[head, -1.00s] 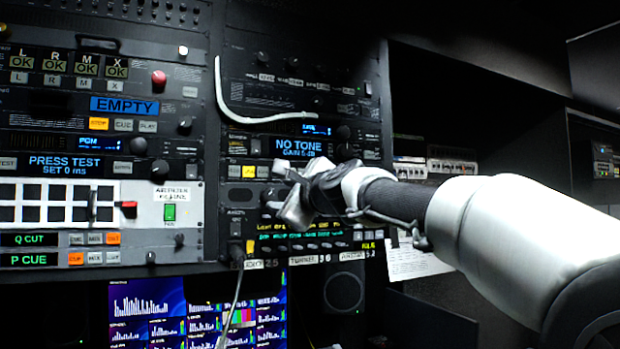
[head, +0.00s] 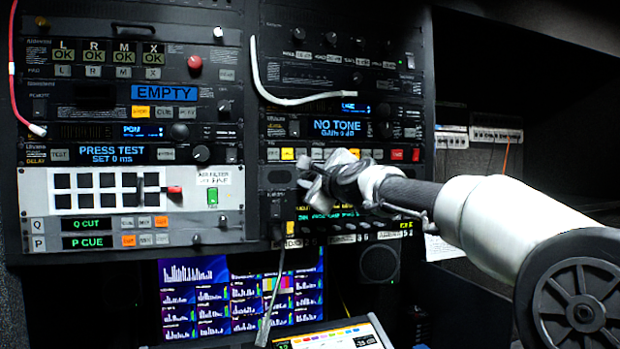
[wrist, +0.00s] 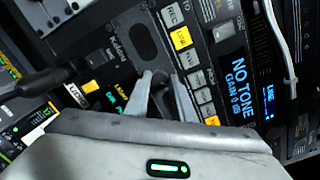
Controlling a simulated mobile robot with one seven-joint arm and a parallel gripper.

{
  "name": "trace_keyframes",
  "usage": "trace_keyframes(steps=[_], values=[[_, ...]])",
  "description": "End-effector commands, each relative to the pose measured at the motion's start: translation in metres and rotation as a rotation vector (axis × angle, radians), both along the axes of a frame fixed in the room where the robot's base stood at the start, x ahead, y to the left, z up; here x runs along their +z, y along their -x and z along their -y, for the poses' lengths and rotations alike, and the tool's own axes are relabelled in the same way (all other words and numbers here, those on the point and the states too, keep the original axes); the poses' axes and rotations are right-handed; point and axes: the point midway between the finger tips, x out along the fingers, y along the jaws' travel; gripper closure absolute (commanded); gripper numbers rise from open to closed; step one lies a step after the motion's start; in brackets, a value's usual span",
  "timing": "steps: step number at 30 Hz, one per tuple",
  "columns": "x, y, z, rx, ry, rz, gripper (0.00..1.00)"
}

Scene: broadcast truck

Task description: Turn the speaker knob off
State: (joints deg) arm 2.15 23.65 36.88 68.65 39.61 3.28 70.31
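My gripper (head: 312,187) is at the rack panel below the NO TONE display (head: 337,127). It hides part of that panel in the head view. In the wrist view its two grey fingers (wrist: 163,80) are apart, their tips close to the panel beside a dark oval speaker grille (wrist: 140,40). The grille also shows in the head view (head: 280,177). A small dark round shape, possibly the speaker knob (wrist: 161,76), shows between the fingertips. I cannot tell whether the fingers touch it, nor read its setting.
A black plug (wrist: 40,85) sticks out left of the fingers in the wrist view. A white cable (head: 262,80) hangs across the panels above. Buttons (head: 287,154) line the row over the grille. Monitor screens (head: 240,295) are below.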

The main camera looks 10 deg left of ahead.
Motion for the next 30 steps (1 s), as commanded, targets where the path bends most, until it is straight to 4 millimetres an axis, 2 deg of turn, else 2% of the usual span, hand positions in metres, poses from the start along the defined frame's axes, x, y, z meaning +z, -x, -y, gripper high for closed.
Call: trace_keyframes(steps=[3, 14, 30], values=[[0.0001, 0.0001, 0.0001, 0.000, 0.000, 0.000, 1.00], [-0.0002, 0.0005, -0.0008, 0.001, 0.062, 0.038, 1.00], [-0.0004, 0.0007, -0.0009, 0.000, 0.449, 0.277, 1.00]])
